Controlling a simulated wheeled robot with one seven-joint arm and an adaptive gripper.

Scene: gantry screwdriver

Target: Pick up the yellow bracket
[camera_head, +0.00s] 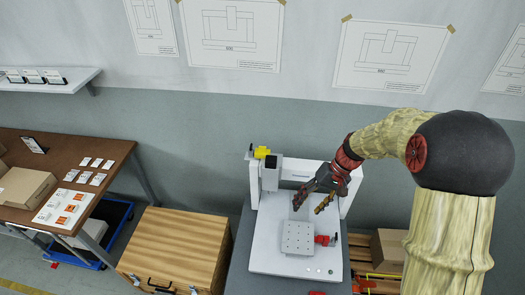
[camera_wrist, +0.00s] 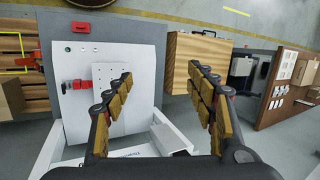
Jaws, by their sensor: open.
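A small yellow piece (camera_head: 262,152), which looks like the yellow bracket, sits at the top left of the white gantry (camera_head: 252,180), above the grey spindle block. I cannot make out its exact shape or how it is fixed. I cannot identify it in the wrist view. My gripper (camera_head: 311,203) is open and empty, to the right of and lower in the picture than the yellow piece, over the machine bed. In the wrist view, the two fingers of my gripper (camera_wrist: 160,73) are spread wide with nothing between them.
A grey plate with holes (camera_head: 297,237) and a red clamp (camera_head: 325,240) are on the white machine bed (camera_head: 268,262). A wooden box (camera_head: 178,245) stands left of the machine. A brown table (camera_head: 75,148) with cartons is further left. The wall is close behind the gantry.

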